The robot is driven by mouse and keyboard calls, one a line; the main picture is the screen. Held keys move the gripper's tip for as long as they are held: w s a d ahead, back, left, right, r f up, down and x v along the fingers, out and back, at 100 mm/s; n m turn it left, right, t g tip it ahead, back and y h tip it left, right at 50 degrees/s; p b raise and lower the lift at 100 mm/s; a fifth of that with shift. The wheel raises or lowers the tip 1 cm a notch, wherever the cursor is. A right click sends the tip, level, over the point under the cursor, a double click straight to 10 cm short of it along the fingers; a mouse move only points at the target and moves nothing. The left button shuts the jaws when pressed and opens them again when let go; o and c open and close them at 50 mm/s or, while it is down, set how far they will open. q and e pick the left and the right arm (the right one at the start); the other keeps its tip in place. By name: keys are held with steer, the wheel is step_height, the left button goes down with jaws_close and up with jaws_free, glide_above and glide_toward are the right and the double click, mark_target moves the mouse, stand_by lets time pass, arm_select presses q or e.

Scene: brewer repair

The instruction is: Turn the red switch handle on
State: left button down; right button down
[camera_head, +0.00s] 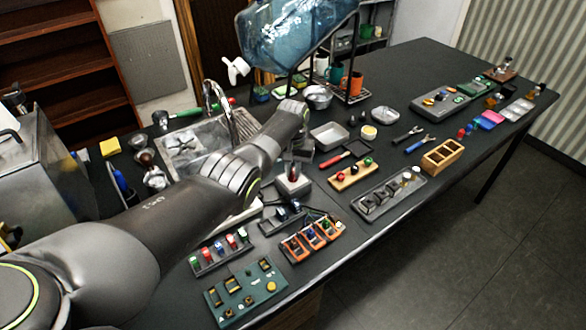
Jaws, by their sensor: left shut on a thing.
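The switch is a small pale box (292,186) standing on the dark table, in the middle of the head view. A little of its red handle (293,173) shows on top. My left arm reaches in from the left, and my left gripper (297,166) points down right over the switch. Its fingers are shut on the red handle. The fingers and the wrist hide most of the handle, so its exact angle cannot be told. My right gripper is not in view.
A green panel (245,293) and orange clamp-like parts (312,238) lie in front of the switch. A wooden block with coloured knobs (352,174) and a grey tray (388,197) are to its right. A sink (182,143) and a large water bottle (290,35) are behind.

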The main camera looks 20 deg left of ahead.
arm_select(q)
steer(key=m, duration=0.4)
steer(key=shift+m, duration=2.1)
steer(key=shift+r, duration=0.1)
steer(key=shift+w, duration=0.1)
steer(key=c, duration=1.4)
jaws_free()
steer(key=shift+c, duration=0.2)
